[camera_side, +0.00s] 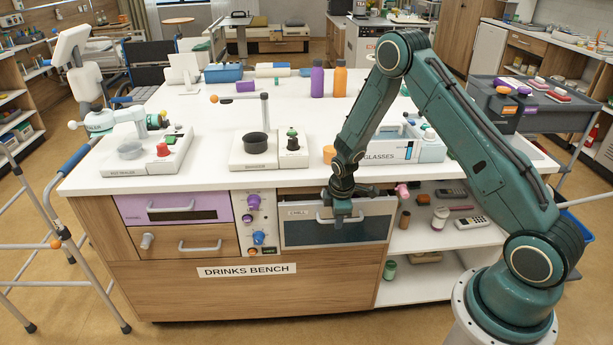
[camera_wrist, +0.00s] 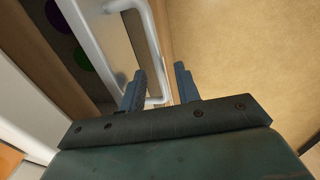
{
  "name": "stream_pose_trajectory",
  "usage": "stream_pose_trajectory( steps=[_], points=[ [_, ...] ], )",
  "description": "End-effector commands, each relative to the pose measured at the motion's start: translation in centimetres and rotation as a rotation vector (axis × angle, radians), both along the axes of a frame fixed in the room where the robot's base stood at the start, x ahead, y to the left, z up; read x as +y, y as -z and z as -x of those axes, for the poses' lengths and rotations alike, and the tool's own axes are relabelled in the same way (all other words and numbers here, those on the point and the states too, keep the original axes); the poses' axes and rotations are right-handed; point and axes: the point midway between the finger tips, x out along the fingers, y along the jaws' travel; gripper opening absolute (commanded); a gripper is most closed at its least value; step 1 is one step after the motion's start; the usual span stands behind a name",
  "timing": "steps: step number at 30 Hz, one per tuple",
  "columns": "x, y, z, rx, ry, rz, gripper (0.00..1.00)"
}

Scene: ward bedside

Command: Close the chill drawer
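The chill drawer (camera_side: 300,233) has a dark front panel in a light frame, marked CHILL, on the front of the drinks bench. It appears pulled out: the wrist view shows a dark inside behind the light drawer front (camera_wrist: 108,42). A round purple thing (camera_wrist: 56,14) and a green one (camera_wrist: 84,60) show inside. My gripper (camera_side: 343,216) is at the drawer front, over the right part of its handle (camera_side: 322,219). In the wrist view my gripper (camera_wrist: 160,72) has its fingers apart, with one end of the pale handle (camera_wrist: 152,35) between them. Contact is unclear.
Purple (camera_side: 175,208) and wooden (camera_side: 197,241) drawers and a column of knobs (camera_side: 257,237) are left of it. Open shelves (camera_side: 430,236) holding small items are on the right. The worktop (camera_side: 210,180) above carries appliances and a glasses box (camera_side: 400,149). Floor in front is clear.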

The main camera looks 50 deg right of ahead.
Motion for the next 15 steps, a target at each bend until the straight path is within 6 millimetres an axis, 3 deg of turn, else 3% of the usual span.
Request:
stream_pose_trajectory(
  steps=[8,15],
  points=[
    [0.1,-0.4,0.0,-0.001,0.000,-0.001,0.32],
    [0.3,-2.3,0.2,-0.003,0.000,0.000,0.32]
  ],
)
